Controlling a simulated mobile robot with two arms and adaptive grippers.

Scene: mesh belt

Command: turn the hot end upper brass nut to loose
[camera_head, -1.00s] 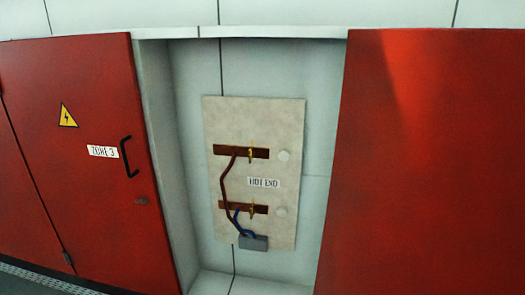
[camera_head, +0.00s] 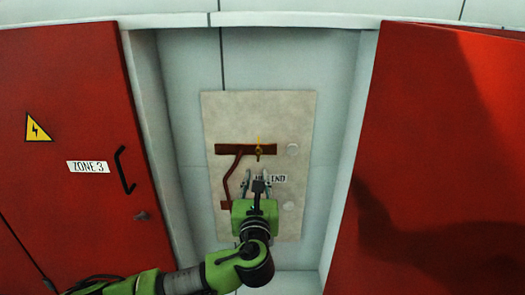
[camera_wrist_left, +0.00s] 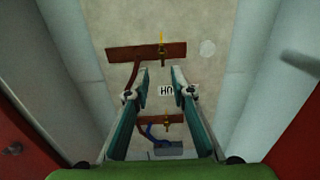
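The upper brass nut (camera_head: 259,150) sits on the upper copper-brown bar (camera_head: 232,149) of the beige panel, with a thin yellow piece pointing up from it. It also shows in the left wrist view (camera_wrist_left: 162,50), just beyond the fingertips. My left gripper (camera_head: 258,178) is below the nut, in front of the HOT END label, with its fingers apart and nothing between them. In the left wrist view its open fingers (camera_wrist_left: 160,72) frame the label. The lower brass nut (camera_wrist_left: 166,121) shows between the fingers there; my gripper hides it in the head view. My right gripper is not in view.
The panel (camera_head: 303,115) is in a recess between the red ZONE 3 door (camera_head: 70,110) with its black handle (camera_head: 124,170) and a red door (camera_head: 450,150) at right. A brown cable (camera_head: 228,185) hangs from the upper bar. A grey box (camera_wrist_left: 168,152) is low on the panel.

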